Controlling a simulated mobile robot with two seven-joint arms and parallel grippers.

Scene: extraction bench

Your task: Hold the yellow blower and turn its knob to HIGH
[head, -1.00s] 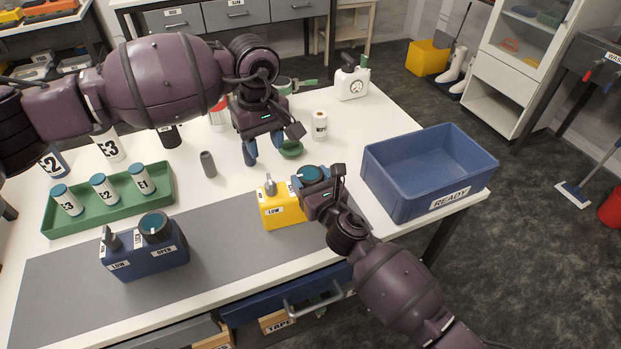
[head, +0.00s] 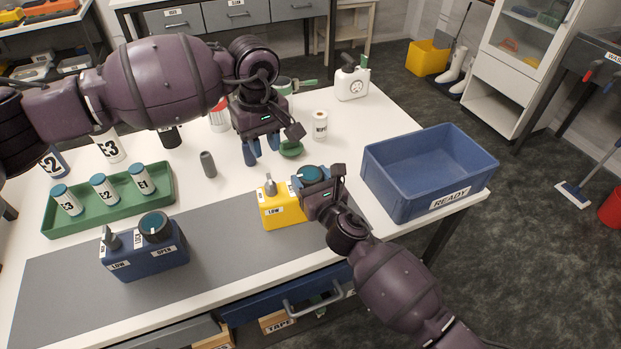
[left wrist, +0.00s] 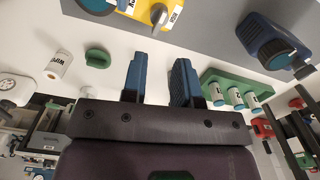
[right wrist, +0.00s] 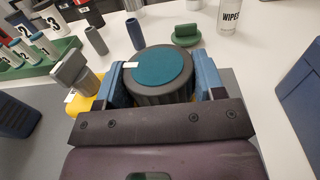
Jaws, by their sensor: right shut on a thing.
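The yellow blower (head: 284,213) stands on the grey mat with a LOW label facing the front. A grey spout or lever (head: 270,186) rises from its left side. My right gripper (head: 318,182) is shut around the blower's dark knob with a teal top (right wrist: 158,72). The knob's white mark points left in the right wrist view. The gripper hides most of the blower's right side, and I see no HIGH label. My left gripper (head: 262,148) is open and empty above the table behind the blower. The blower's yellow body also shows at the top of the left wrist view (left wrist: 146,14).
A blue unit (head: 150,258) with its own knob stands at the front left, below a green tray (head: 108,205) of labelled bottles. A blue READY bin (head: 428,178) is close right. A green object (head: 290,149) and a grey cylinder (head: 208,164) lie near my left gripper.

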